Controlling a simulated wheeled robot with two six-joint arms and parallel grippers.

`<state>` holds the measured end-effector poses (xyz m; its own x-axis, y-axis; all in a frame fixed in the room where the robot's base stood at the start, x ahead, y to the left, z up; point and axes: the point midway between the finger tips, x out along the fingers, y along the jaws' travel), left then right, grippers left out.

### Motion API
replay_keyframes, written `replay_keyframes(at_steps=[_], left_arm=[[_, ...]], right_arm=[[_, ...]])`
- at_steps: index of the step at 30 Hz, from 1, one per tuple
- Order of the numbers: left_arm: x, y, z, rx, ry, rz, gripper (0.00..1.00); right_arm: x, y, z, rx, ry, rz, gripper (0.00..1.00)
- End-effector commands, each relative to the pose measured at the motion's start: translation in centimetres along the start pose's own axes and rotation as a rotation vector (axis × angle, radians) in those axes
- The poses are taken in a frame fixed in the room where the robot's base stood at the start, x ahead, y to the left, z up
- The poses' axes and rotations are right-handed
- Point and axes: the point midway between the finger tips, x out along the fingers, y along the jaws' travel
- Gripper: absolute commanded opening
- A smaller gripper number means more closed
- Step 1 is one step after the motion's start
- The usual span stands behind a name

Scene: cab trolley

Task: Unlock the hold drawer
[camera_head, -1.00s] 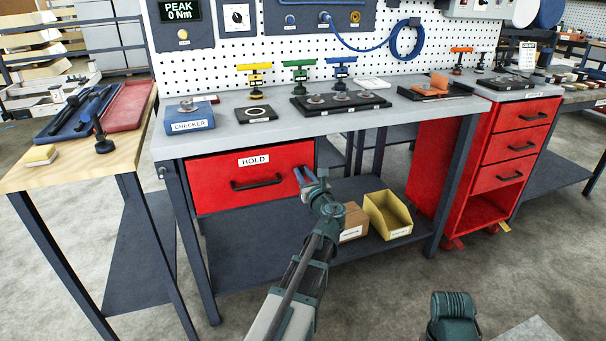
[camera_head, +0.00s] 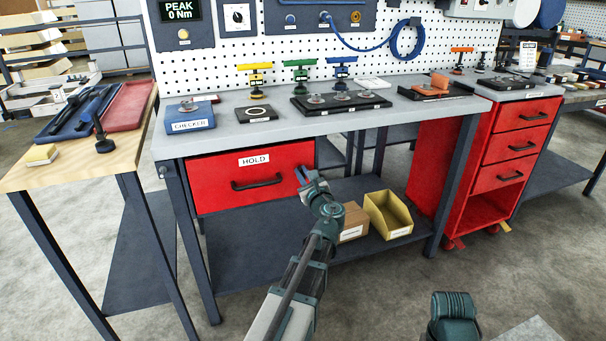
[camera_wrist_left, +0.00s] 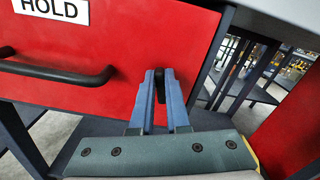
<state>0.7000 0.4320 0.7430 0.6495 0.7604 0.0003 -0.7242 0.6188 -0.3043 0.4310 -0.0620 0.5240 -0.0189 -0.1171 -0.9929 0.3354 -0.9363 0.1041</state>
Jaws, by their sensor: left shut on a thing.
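The red hold drawer (camera_head: 225,178) sits closed under the left of the grey bench, with a HOLD label (camera_head: 254,160) and a black bar handle (camera_head: 257,183). In the left wrist view the drawer front (camera_wrist_left: 120,50) fills the upper left. My left gripper (camera_head: 304,178) is at the drawer's right edge, right of the handle. In the left wrist view its blue fingers (camera_wrist_left: 163,88) are shut on a small dark lock piece (camera_wrist_left: 160,82) at the drawer front. The fingers hide most of this piece.
The bench top (camera_head: 235,138) carries a blue checker block (camera_head: 190,118) and several coloured tools. A yellow bin (camera_head: 388,215) and a cardboard box (camera_head: 354,222) stand on the lower shelf (camera_head: 255,255). A red drawer cabinet (camera_head: 440,170) stands to the right.

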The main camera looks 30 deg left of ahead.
Motion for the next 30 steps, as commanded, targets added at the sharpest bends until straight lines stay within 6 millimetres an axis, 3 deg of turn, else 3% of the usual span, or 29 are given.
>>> replay_keyframes(at_steps=[30], left_arm=[[0.0,1.03,-0.53,-0.951,0.0,0.002,0.0]], right_arm=[[0.79,-0.11,-0.06,-0.002,0.001,-0.001,0.5]])
